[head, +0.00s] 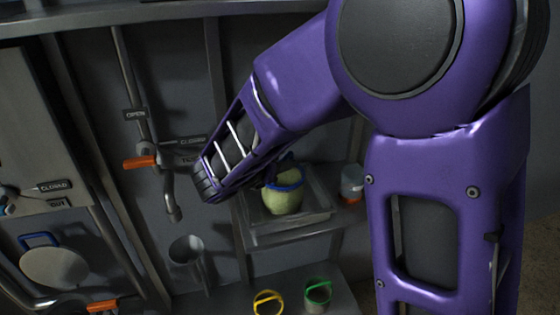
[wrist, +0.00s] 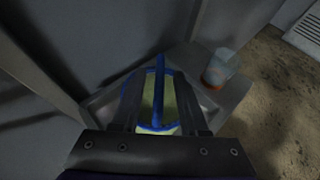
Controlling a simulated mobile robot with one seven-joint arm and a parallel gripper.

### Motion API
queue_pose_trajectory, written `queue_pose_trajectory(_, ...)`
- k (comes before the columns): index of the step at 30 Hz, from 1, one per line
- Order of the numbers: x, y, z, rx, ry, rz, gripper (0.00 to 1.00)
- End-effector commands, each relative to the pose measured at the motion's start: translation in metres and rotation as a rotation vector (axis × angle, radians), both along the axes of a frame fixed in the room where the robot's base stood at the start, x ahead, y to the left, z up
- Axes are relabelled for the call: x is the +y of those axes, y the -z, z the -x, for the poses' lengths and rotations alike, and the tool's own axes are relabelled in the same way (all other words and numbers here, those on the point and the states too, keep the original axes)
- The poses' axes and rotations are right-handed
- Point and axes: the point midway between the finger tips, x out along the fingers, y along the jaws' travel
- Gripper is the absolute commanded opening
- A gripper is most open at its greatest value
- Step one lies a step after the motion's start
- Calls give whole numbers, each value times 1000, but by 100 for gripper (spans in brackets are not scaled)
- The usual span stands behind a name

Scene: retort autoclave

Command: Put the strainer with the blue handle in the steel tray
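The strainer with the blue handle (head: 284,200) has a pale green body and sits within the outline of the steel tray (head: 289,228) in the head view. In the wrist view its blue handle (wrist: 159,85) runs upright in the picture, over the pale green body. My gripper (wrist: 160,103) is open, with one dark finger on each side of the handle and a gap on both sides. The tray's rim (wrist: 97,101) shows around the strainer. In the head view my arm hides the fingertips. Whether the strainer touches the tray floor is hard to tell.
A jar with an orange base (head: 351,184) stands right of the tray. A yellow-handled strainer (head: 267,303) and a green-handled strainer (head: 318,292) are on the lower shelf. Pipes with an orange-handled valve (head: 140,162) and a grey cup (head: 186,252) are at left.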

Motion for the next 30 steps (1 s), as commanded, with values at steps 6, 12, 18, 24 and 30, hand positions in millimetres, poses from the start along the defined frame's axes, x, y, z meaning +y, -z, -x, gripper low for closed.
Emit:
queue_pose_trajectory(6, 0, 0, 0, 0, 0, 0, 44)
queue_pose_trajectory(12, 4, -7, 6, -2, -3, -1, 44)
queue_pose_trajectory(18, 22, -25, 37, -2, -5, -1, 44)
queue_pose_trajectory(24, 40, -43, 70, -2, -4, -1, 44)
queue_pose_trajectory(30, 50, -53, 90, -1, -1, 1, 44)
